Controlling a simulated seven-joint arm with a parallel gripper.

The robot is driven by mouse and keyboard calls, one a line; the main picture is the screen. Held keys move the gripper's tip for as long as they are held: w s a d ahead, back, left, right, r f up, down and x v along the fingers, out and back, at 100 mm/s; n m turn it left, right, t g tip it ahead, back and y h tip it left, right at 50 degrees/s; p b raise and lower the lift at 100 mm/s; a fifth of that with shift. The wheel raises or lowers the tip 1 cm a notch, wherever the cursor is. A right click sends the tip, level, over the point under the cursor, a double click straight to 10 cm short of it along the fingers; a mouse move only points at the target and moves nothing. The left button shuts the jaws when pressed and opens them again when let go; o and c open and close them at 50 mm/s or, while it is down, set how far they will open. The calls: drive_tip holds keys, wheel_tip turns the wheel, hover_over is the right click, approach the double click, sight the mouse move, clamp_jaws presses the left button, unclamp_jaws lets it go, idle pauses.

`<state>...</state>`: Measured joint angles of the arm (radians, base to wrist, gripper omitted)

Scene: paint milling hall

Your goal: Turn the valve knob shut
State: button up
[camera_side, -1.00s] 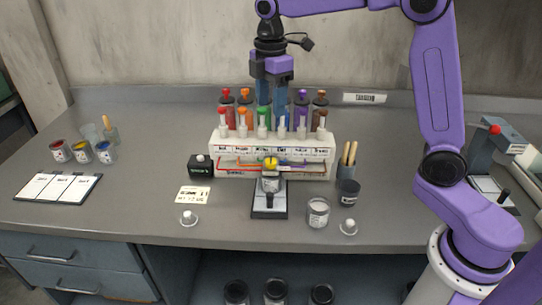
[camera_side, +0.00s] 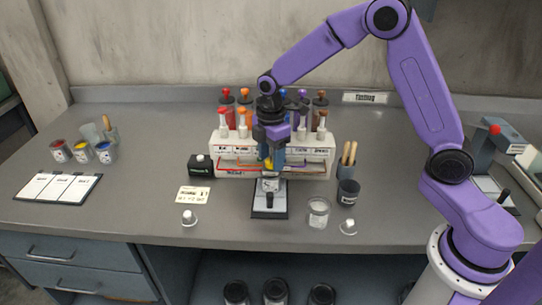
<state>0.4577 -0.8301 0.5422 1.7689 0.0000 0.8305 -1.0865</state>
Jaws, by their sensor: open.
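The valve knob (camera_side: 267,164) is yellow and sits on top of a small metal valve (camera_side: 269,184) on a stand with a dark base (camera_side: 269,211), in the middle of the bench. My gripper (camera_side: 271,165) points straight down with its bluish fingers at the knob. It is open. The fingers hide most of the knob, so I cannot tell whether they touch it or how far it is turned.
A white rack (camera_side: 225,152) with several coloured bottles stands right behind the valve.

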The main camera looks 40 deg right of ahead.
drive_tip(key=shift+f, duration=0.2)
clamp_jaws()
drive_tip(key=c, duration=1.1)
unclamp_jaws()
